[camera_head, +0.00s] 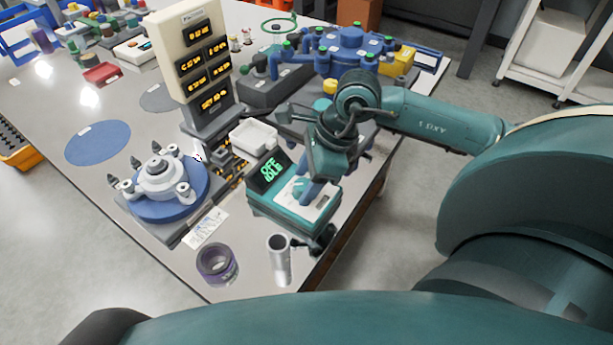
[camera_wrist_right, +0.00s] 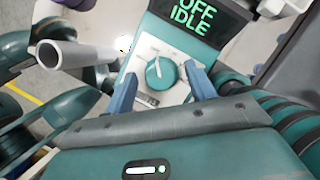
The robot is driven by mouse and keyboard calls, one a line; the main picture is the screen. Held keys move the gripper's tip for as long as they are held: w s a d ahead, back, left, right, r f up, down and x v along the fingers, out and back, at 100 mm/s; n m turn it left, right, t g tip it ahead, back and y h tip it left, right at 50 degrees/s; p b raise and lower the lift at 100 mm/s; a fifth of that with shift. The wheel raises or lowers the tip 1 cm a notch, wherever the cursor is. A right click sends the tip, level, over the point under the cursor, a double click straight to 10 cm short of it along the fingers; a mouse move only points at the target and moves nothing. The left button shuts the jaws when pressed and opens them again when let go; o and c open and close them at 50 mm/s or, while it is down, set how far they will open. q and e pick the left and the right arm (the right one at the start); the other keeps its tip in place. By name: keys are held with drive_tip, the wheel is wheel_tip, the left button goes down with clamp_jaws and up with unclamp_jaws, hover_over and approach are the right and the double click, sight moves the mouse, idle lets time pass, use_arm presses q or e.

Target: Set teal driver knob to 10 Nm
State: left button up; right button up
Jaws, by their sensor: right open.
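The teal driver (camera_head: 278,222) is a box at the table's front right edge. Its display (camera_head: 270,171) glows green; in the right wrist view the display (camera_wrist_right: 196,18) reads "OFF IDLE". The round teal knob (camera_wrist_right: 160,73) sits on the white panel, with a pale pointer line toward the display side; the scale marks are too small to read. My right gripper (camera_head: 301,191) reaches over the panel, partly hiding it and the knob in the head view. Its blue fingers (camera_wrist_right: 160,80) are open, one on each side of the knob with gaps. My left gripper is not in view.
A silver tube (camera_head: 280,262) and a purple ring (camera_head: 216,264) stand in front of the driver. A blue round fixture (camera_head: 193,203) is to the left, a beige display tower (camera_head: 178,52) behind. A white tray (camera_head: 253,138) and blue manifold (camera_head: 345,50) lie behind the driver.

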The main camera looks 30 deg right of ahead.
drive_tip(key=shift+c, duration=0.2)
drive_tip(key=c, duration=0.9)
